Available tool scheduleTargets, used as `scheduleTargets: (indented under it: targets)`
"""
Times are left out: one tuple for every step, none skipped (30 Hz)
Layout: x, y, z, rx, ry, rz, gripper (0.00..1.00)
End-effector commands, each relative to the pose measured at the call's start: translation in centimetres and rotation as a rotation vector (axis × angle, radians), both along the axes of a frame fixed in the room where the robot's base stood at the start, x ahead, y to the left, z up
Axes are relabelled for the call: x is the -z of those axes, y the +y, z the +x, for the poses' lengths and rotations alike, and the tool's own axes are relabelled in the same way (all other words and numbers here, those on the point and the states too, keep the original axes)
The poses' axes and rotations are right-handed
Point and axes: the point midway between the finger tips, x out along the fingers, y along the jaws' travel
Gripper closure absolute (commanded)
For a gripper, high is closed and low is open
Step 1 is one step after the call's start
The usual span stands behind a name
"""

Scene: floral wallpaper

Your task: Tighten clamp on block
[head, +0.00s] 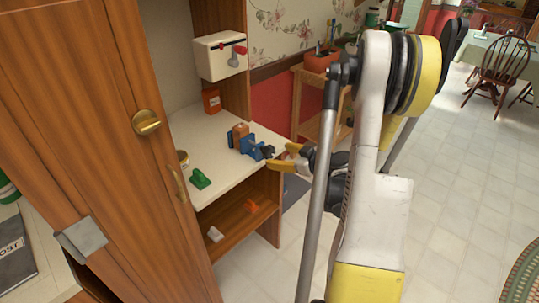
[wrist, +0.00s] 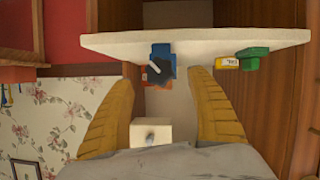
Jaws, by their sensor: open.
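A blue clamp (head: 248,143) stands on the white countertop near its right edge. An orange-brown block (head: 239,130) sits at the clamp's far side. The clamp's dark knob (head: 266,152) faces my gripper (head: 277,159). My gripper is open, its yellow fingers just right of the knob and apparently apart from it. In the wrist view the blue clamp (wrist: 161,50) and dark knob (wrist: 159,71) appear between and beyond the open fingers (wrist: 160,82). A little orange (wrist: 151,85) shows by the knob there. The block's contact with the clamp jaws is hidden.
A green object (head: 200,179) lies on the countertop (head: 215,140), with an orange box (head: 211,100) at the back. A white wall box (head: 220,56) with a red lever hangs above. A wooden cabinet door (head: 110,150) stands at left.

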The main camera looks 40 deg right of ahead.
Motion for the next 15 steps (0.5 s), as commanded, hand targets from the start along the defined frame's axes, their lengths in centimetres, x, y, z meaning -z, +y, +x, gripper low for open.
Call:
scheduleTargets:
  targets:
    - [0.7, 0.1, 1.0, -0.004, 0.001, 0.000, 0.33]
    - [0.9, 0.1, 1.5, -0.003, 0.001, -0.001, 0.33]
    - [1.1, 0.1, 2.2, -0.003, 0.001, 0.000, 0.33]
    - [1.3, 0.1, 2.6, -0.003, 0.001, 0.001, 0.33]
    - [1.4, 0.1, 3.0, -0.002, 0.000, 0.001, 0.33]
    - [1.6, 0.1, 3.5, -0.002, 0.000, 0.000, 0.33]
    - [1.7, 0.1, 3.8, -0.002, 0.000, 0.001, 0.33]
    - [1.8, 0.1, 4.0, -0.002, 0.000, 0.001, 0.33]
    - [1.9, 0.1, 4.3, -0.001, 0.000, 0.002, 0.33]
    - [1.9, 0.1, 4.5, -0.001, 0.000, 0.001, 0.33]
    - [1.9, 0.1, 4.6, -0.001, -0.001, 0.001, 0.33]
    - [1.9, 0.1, 4.7, 0.000, -0.001, 0.002, 0.33]
    - [1.9, 0.1, 4.7, 0.000, -0.001, 0.002, 0.33]
    - [1.9, 0.1, 4.8, 0.001, -0.001, 0.002, 0.33]
    - [1.9, 0.1, 4.8, 0.001, -0.001, 0.002, 0.33]
